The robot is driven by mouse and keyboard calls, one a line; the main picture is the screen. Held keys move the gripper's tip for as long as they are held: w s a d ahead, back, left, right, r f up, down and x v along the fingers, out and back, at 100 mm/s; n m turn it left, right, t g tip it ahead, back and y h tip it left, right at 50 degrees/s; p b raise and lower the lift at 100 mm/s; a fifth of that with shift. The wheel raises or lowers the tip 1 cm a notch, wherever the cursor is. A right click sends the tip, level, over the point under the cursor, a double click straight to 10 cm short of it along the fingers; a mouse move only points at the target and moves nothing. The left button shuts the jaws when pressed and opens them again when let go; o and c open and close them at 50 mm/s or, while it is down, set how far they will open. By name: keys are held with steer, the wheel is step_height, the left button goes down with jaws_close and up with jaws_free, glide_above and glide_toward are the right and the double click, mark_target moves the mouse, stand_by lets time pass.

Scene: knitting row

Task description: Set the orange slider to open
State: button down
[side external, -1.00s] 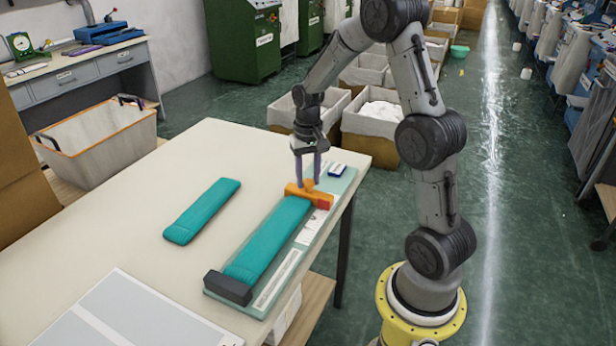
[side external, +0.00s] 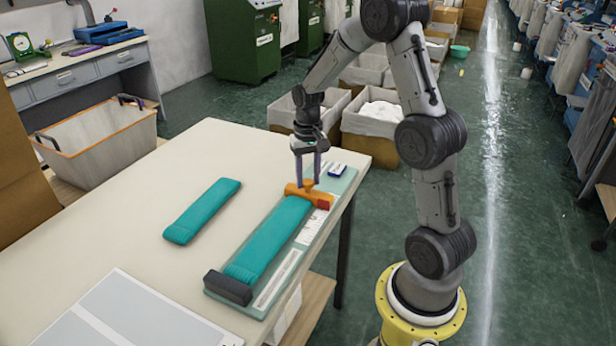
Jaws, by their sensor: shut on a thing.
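The orange slider (side external: 300,194) sits at the far end of a teal knitted strip (side external: 268,240) on a pale green board (side external: 318,225). A red piece (side external: 323,204) shows at the slider's right end. My gripper (side external: 308,184) points down from above, with its fingers at the slider's upper part, and is shut on it. The fingertips partly cover the slider's top. Printed labels run along the board's right side; their words are too small to read.
A dark block (side external: 228,287) is at the board's near end. A second teal strip (side external: 202,211) lies to the left on the cream table (side external: 150,230). A grey-white panel (side external: 130,315) lies at the near left.

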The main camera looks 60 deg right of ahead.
steer(key=d, duration=0.6)
steer(key=shift+d+r, duration=0.1)
steer(key=shift+d, duration=0.2)
steer(key=shift+c, duration=2.3)
jaws_free()
step_height(320, 180, up, 14)
